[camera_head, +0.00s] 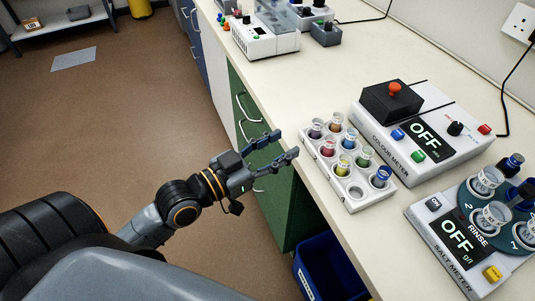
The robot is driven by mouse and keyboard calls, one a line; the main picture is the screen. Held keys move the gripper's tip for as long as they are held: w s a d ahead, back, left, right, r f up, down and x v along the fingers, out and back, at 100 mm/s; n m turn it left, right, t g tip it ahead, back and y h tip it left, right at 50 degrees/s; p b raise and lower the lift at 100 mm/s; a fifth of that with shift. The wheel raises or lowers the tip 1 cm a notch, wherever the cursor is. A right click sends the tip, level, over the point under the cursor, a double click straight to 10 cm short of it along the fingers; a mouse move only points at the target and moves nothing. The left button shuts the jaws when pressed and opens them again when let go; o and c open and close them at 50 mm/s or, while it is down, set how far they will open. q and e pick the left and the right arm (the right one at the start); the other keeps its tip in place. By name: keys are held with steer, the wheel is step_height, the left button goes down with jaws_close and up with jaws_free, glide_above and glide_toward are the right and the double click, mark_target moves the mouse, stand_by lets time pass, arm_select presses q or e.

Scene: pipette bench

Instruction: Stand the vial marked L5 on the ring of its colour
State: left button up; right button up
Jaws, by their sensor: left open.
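A white rack (362,205) on the bench holds several small vials with coloured contents. I see a purple vial (316,128), an orange vial (336,122), a pink vial (328,147), a yellow vial (344,165), a green vial (364,156) and blue ones (381,177). One front hole of the rack looks empty. The vial marks are too small to read, so I cannot tell which is L5. No coloured ring for standing a vial is clear in view. My left gripper (288,144) is open and empty, left of the rack and apart from it. My right gripper is out of view.
A colour meter (467,150) reading OFF stands behind the rack. A salt meter (446,242) with a round vial holder, also OFF, is at the right. A white device (265,42) stands far back. A blue bin (325,266) is below the bench edge. Bare bench lies left of the colour meter.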

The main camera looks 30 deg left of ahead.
arm_select(q)
steer(key=shift+v, duration=1.4)
